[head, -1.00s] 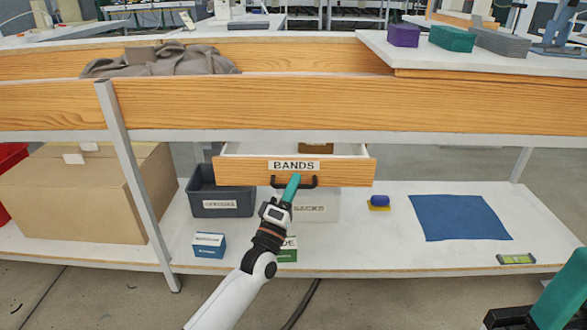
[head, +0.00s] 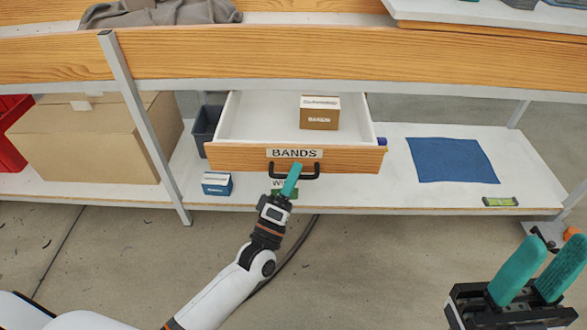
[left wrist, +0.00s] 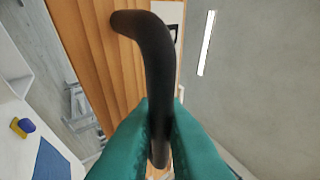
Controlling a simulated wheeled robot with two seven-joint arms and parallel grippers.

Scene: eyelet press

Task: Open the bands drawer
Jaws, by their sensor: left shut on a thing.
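The bands drawer (head: 225,156) has a wooden front with a BANDS label (head: 294,153) and stands pulled well out below the bench. A brown box (head: 319,114) lies inside it. My left gripper (head: 291,180) is shut on the drawer's black handle (head: 309,171). In the left wrist view the teal fingers (left wrist: 158,130) close around the dark handle bar (left wrist: 157,60). My right gripper (head: 538,268) is at the lower right, its two teal fingers apart with nothing between them, far from the drawer.
On the lower shelf are a large cardboard box (head: 85,140), a dark bin (head: 205,128) partly hidden by the drawer, a small blue box (head: 217,183), a blue mat (head: 452,160) and a level (head: 500,201). A slanted metal leg (head: 145,125) stands left of the drawer.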

